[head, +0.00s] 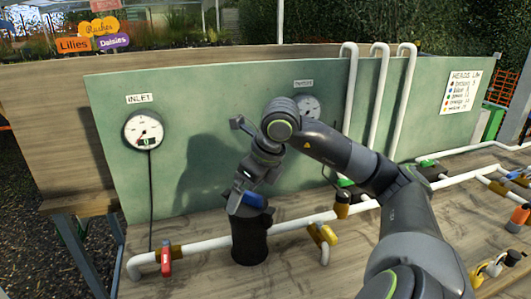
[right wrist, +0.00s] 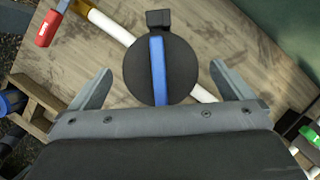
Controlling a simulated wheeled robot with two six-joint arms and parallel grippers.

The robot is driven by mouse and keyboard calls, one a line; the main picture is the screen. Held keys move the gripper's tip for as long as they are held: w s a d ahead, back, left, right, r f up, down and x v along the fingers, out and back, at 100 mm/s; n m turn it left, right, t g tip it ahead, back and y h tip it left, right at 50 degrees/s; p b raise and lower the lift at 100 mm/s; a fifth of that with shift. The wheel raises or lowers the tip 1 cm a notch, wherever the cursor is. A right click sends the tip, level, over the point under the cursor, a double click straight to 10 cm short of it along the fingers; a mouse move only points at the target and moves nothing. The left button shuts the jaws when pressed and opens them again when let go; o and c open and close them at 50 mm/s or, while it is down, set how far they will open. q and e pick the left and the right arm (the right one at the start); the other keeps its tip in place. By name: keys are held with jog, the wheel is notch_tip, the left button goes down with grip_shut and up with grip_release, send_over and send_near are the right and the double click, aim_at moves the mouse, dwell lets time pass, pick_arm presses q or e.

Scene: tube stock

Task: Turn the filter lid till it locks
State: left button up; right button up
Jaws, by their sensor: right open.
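The filter is a black upright cylinder (head: 250,243) set in the white pipe at the front of the bench. Its round black lid (right wrist: 139,74) carries a raised blue bar (right wrist: 158,68), which also shows in the head view (head: 254,200). In the right wrist view the bar runs nearly up and down the picture. My right gripper (head: 238,198) is above the lid, tilted downward. Its two fingers (right wrist: 158,85) are apart, one on each side of the lid, with gaps beside the blue bar. Contact cannot be made out. My left gripper is out of view.
A white pipe (head: 207,245) runs along the bench through the filter. A green panel (head: 200,120) with an inlet gauge (head: 143,131) stands behind. Bare wood lies in front.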

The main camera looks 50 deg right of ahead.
jog(key=v, duration=1.5)
jog(key=shift+r, duration=0.25)
jog(key=shift+s, duration=0.15)
